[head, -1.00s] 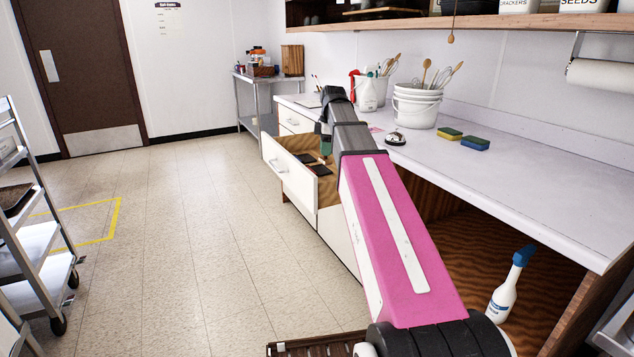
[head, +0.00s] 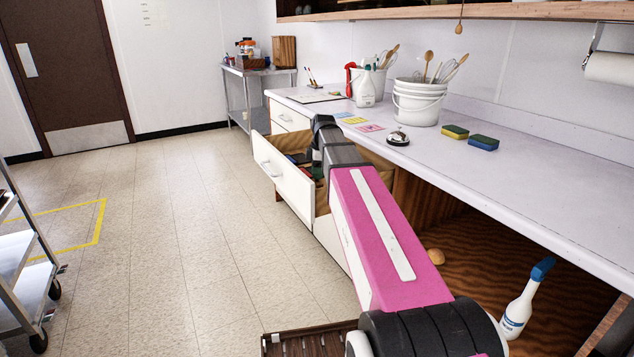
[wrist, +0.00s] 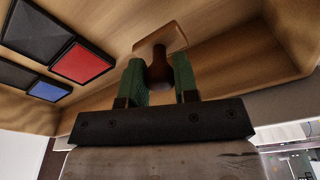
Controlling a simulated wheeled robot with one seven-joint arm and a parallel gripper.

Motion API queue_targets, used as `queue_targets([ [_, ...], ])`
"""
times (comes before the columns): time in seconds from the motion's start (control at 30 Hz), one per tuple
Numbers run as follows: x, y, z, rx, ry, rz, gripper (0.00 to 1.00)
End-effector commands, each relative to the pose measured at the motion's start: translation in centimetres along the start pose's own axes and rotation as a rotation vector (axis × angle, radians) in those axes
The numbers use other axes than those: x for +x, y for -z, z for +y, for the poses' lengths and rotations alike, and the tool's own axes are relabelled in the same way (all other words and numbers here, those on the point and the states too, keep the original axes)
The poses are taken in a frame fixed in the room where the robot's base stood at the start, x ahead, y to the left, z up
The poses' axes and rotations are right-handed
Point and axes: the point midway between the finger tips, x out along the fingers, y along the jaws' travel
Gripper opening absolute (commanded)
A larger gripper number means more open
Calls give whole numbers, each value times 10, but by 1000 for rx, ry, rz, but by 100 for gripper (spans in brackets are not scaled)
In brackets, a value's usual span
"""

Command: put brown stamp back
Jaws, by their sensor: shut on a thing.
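The brown stamp (wrist: 160,42) has a dark brown knob handle and a flat, lighter wooden base. In the wrist view my gripper (wrist: 160,78) is shut on its handle, with one green finger on each side. The base is at the far end, against the drawer's wooden interior; I cannot tell whether it touches the drawer floor. The open drawer (head: 283,179) has a white front and wooden inside. In the head view my gripper (head: 317,168) is down at the drawer, and my arm hides the stamp.
Black, red (wrist: 82,63) and blue (wrist: 48,91) ink pads lie in the drawer beside my gripper. On the counter (head: 520,190) are coloured notes (head: 355,120), a bell (head: 398,138), sponges (head: 470,138) and a bucket (head: 418,105). The floor left of the drawer is clear.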

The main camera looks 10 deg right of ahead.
Motion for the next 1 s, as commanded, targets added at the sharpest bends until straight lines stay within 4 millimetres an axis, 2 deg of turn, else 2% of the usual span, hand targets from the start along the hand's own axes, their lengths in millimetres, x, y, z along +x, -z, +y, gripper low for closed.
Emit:
queue_targets([
  [0.33,35,-4,-1,0,2,0,13],
  [0.73,40,-5,0,0,1,0,13],
  [0.77,40,-5,0,0,0,0,31],
  [0.83,40,-5,0,0,0,0,54],
  [1.0,40,-5,0,0,0,0,54],
])
